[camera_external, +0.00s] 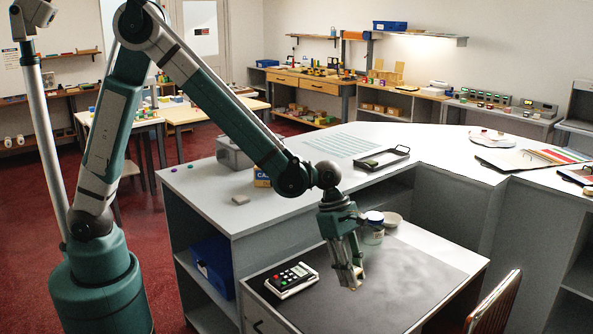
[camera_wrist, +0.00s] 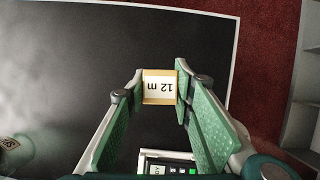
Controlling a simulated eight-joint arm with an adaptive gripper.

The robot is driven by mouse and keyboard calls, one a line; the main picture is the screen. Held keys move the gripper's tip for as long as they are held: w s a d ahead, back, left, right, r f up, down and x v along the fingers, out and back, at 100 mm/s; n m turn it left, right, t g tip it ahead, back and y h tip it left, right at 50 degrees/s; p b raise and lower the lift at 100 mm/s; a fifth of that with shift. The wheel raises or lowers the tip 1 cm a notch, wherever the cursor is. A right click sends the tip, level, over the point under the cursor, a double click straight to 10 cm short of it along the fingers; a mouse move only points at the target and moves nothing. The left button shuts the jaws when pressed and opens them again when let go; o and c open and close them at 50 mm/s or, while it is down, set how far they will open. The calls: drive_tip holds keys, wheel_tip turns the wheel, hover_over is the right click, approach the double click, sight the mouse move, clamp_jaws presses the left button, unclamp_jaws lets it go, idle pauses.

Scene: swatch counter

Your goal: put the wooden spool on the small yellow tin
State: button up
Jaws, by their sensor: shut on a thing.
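My gripper (camera_external: 351,277) is low over the dark mat on the lower desk, pointing down. In the wrist view my gripper (camera_wrist: 161,90) has its green fingers on either side of the wooden spool (camera_wrist: 160,73). The spool is small and tan, with a white label reading "12 m", upside down in that view. Between the fingertips in the external view only a small tan bit of the spool (camera_external: 358,271) shows. I cannot make out the small yellow tin for certain. A yellow and blue printed thing (camera_external: 262,181) stands on the upper counter, partly behind my arm.
A card terminal (camera_external: 292,279) lies left of my gripper. The dark mat (camera_external: 415,285) is clear to the right. A black-handled tray (camera_external: 382,158) lies on the upper counter; a chair (camera_external: 497,303) is front right.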

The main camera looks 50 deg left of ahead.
drive_tip(key=w+a+r+n+t+p, duration=0.1)
drive_tip(key=w+a+r+p, duration=0.4)
drive_tip(key=a, duration=0.5)
drive_tip(key=w+a+r+n+p, duration=0.25)
drive_tip(key=w+a+r, duration=0.4)
drive_tip(key=a, duration=0.35)
drive_tip(key=w+a+r+n+t+p, duration=0.1)
drive_tip(key=w+a+r+p, duration=0.4)
drive_tip(key=a, duration=0.5)
drive_tip(key=a+r+n+p, duration=0.1)
drive_tip(key=a+r+p, duration=0.2)
drive_tip(key=a, duration=0.7)
drive_tip(key=a+r+n+y+p, duration=0.1)
drive_tip(key=a+r+p, duration=0.2)
drive_tip(key=a+r, duration=0.5)
drive_tip(key=w+a+r+n+p, duration=0.1)
drive_tip(key=a+r+p, duration=0.2)
drive_tip(key=a, duration=1)
wheel_tip(320, 180, up, 4)
drive_tip(key=shift+a+f+t, duration=0.2)
drive_tip(key=shift+f+t, duration=0.05)
drive_tip(key=shift+t, duration=0.15)
drive_tip(key=shift+f+n, duration=0.15)
drive_tip(key=shift+n, duration=0.1)
drive_tip(key=shift+f+p, duration=0.4)
drive_tip(key=shift+f, duration=2.4)
drive_tip(key=shift+f, duration=0.1)
drive_tip(key=shift+f+p, duration=0.3)
drive_tip(key=shift+f, duration=1.7)
